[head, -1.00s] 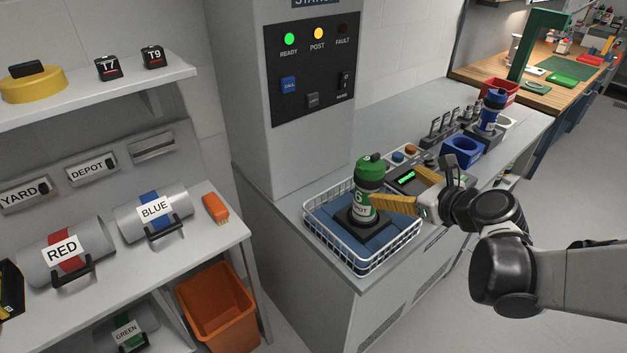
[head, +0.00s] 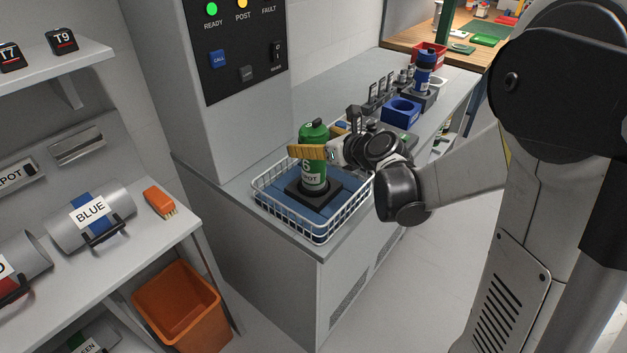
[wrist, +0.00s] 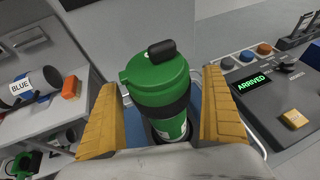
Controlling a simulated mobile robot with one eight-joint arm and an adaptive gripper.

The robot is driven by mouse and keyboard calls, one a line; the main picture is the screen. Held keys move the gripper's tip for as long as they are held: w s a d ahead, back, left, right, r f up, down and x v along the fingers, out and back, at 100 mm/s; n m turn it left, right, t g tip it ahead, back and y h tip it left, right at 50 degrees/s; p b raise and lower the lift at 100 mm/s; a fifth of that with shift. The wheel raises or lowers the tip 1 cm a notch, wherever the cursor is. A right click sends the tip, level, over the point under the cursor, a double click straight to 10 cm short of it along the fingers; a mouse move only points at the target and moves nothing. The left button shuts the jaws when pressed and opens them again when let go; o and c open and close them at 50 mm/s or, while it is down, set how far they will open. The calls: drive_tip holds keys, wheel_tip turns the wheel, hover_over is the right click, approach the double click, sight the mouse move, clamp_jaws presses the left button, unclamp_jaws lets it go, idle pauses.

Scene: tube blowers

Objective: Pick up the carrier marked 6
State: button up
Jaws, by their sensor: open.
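The carrier marked 6 (head: 313,174) is a green and white canister with a dark band and a black knob on its green lid. It stands upright on a dark base in a white wire basket (head: 325,232) with a blue pad. In the wrist view the carrier (wrist: 158,80) rises between my two yellow fingers. My gripper (head: 318,143) is open, with one finger on each side of the carrier near its upper part. In the wrist view my gripper (wrist: 162,118) shows gaps beside the carrier. Its lower part is partly hidden.
A control panel (wrist: 262,85) reading ARRIVED lies right of the basket. A blue holder (head: 401,112) and a blue-topped carrier (head: 424,70) stand farther along the counter. The grey station column (head: 235,120) is close behind. A shelf with a BLUE carrier (head: 92,215) and an orange bin (head: 180,305) are left.

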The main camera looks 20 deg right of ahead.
drive_tip(key=shift+c, duration=1.3)
drive_tip(key=c, duration=1.2)
drive_tip(key=shift+c, duration=0.2)
drive_tip(key=shift+r, duration=0.1)
